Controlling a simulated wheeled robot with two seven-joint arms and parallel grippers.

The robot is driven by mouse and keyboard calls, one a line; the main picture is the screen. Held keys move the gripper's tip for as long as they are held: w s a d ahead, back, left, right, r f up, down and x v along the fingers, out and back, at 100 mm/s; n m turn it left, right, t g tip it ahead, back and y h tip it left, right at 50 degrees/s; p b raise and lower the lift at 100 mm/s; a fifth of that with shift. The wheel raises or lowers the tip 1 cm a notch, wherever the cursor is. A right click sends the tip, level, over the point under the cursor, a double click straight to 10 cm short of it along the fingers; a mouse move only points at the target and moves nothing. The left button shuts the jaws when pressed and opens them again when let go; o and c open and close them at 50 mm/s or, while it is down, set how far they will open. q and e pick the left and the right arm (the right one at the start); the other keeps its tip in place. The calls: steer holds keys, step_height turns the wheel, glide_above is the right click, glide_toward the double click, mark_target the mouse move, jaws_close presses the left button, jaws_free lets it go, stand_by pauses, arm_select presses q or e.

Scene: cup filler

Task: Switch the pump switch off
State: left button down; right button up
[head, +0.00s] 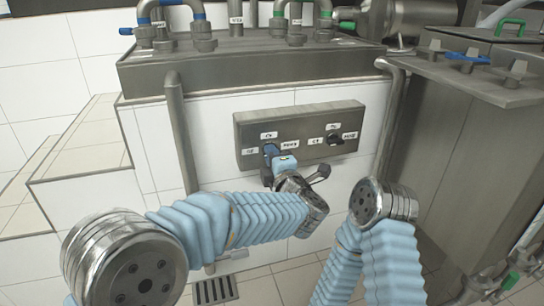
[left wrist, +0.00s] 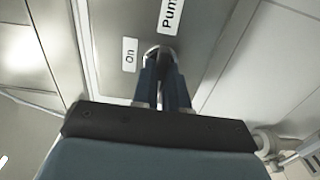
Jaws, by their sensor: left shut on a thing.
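The pump switch is on the left side of a grey control panel (head: 300,121) on the white tiled wall. My left gripper (head: 270,153) is at this switch and covers it in the head view. In the left wrist view, the left fingers (left wrist: 162,75) are shut on the pump switch (left wrist: 158,51), and only its round edge shows. An "On" label (left wrist: 130,55) and a label starting "Pum" (left wrist: 171,14) are beside it. I cannot tell which way the switch is turned.
A second, black switch (head: 335,138) is on the panel's right side. Grey pipes (head: 177,125) run down the wall on both sides of the panel. Pipes and valves stand on the ledge above (head: 245,66). A grey metal cabinet (head: 450,140) is at the right.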

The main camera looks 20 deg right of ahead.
arm_select(q)
steer(key=shift+f, duration=0.15)
stand_by(0.3)
steer(key=c, duration=1.2)
jaws_free()
steer(key=shift+o, duration=0.2)
